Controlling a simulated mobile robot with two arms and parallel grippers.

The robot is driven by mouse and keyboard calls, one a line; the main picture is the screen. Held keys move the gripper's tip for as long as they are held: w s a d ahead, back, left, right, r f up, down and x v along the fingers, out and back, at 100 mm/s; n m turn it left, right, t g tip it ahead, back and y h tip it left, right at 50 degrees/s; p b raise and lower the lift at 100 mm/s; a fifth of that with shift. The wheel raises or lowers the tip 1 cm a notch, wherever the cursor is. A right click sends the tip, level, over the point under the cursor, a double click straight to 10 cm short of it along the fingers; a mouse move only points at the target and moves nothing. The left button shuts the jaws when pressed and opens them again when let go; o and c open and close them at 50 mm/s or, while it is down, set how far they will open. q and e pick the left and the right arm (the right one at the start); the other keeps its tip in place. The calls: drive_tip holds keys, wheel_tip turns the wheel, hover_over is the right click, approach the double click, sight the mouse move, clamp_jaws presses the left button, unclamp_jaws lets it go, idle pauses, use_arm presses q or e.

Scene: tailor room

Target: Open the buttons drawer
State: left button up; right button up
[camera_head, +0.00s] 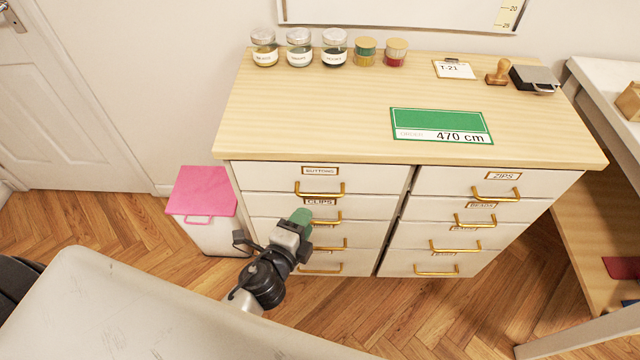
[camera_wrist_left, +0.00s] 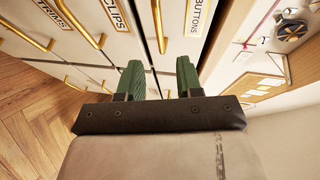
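The buttons drawer (camera_head: 270,177) is the top left drawer of a white cabinet and looks shut. It has a BUTTONS label (camera_head: 321,171), also readable in the left wrist view (camera_wrist_left: 197,17), and a gold bar handle (camera_head: 319,191). My left gripper (camera_head: 303,214) is in front of the left drawer column, a little below and left of that handle. In the left wrist view its two green fingers (camera_wrist_left: 160,66) are apart with nothing between them. The buttons handle (camera_wrist_left: 158,25) lies ahead of the gap between the tips, apart from them. My right gripper is not in view.
The clips drawer (camera_head: 270,205) with its own handle is just below. A pink-lidded bin (camera_head: 197,192) stands left of the cabinet. Jars (camera_head: 299,50), a green 470 cm order card (camera_head: 440,124) and a stamp (camera_head: 498,72) are on the wooden top. A pale surface (camera_head: 130,310) fills the lower left.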

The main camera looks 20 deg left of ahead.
sight(321, 194)
use_arm(q)
drive_tip(key=x, duration=0.4)
drive_tip(key=shift+w+d+r, duration=0.1)
drive_tip(key=shift+w, duration=0.2)
drive_tip(key=x, duration=0.5)
drive_tip(key=shift+w, duration=0.1)
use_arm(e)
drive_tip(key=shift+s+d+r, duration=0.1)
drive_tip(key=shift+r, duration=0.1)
use_arm(q)
drive_tip(key=shift+c, duration=0.7)
clamp_jaws()
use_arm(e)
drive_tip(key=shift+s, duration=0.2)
